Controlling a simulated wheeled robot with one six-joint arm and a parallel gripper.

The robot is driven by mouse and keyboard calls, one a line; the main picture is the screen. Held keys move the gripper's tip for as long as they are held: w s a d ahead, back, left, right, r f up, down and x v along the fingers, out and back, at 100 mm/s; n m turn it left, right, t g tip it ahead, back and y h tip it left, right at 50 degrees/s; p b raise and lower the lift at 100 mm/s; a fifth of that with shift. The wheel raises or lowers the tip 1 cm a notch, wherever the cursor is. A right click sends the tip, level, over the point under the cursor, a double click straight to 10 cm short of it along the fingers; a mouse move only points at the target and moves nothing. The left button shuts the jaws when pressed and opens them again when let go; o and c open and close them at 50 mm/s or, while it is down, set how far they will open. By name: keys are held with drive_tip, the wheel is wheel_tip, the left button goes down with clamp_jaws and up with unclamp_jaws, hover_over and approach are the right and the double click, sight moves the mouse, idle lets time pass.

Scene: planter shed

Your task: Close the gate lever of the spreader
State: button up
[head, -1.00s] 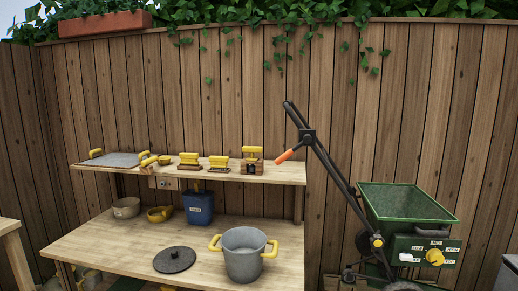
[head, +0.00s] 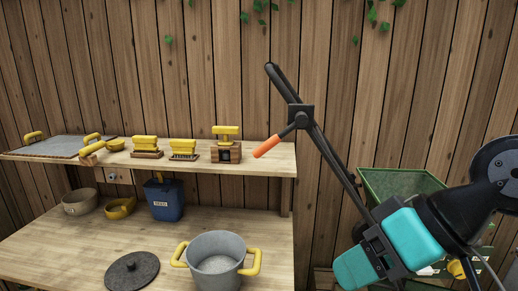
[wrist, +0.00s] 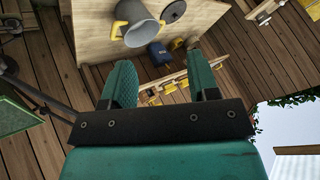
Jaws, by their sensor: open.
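The spreader has a green hopper (head: 395,183) and a dark push handle (head: 335,150) that slants up to the left. Its lever (head: 280,146) has an orange grip and slants down and left from a black bracket on the handle. My gripper (head: 352,270) is low in front of the spreader, below and right of the lever, and apart from it. In the wrist view my gripper (wrist: 160,68) has its teal fingers spread with nothing between them. There the hopper (wrist: 12,118) shows at the left edge; the orange grip is not visible. My arm hides much of the spreader's front.
A wooden bench (head: 70,245) stands left, holding a grey pot (head: 216,262), a black lid (head: 133,271) and a blue bin (head: 164,200). Its upper shelf (head: 265,158) holds yellow-handled tools and ends near the lever. A plank fence (head: 200,80) closes the back.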

drive_tip(key=w+a+m+t+y+b, duration=0.2)
drive_tip(key=w+a+t+y, duration=0.15)
drive_tip(key=w, duration=0.45)
drive_tip(key=m+t+y+b, duration=0.2)
drive_tip(key=m+t, duration=0.2)
drive_tip(key=t, duration=0.3)
approach(273, 147)
drive_tip(key=p+x, duration=0.7)
drive_tip(key=x, duration=0.4)
drive_tip(key=shift+w+a, duration=0.1)
drive_tip(key=shift+w, duration=0.1)
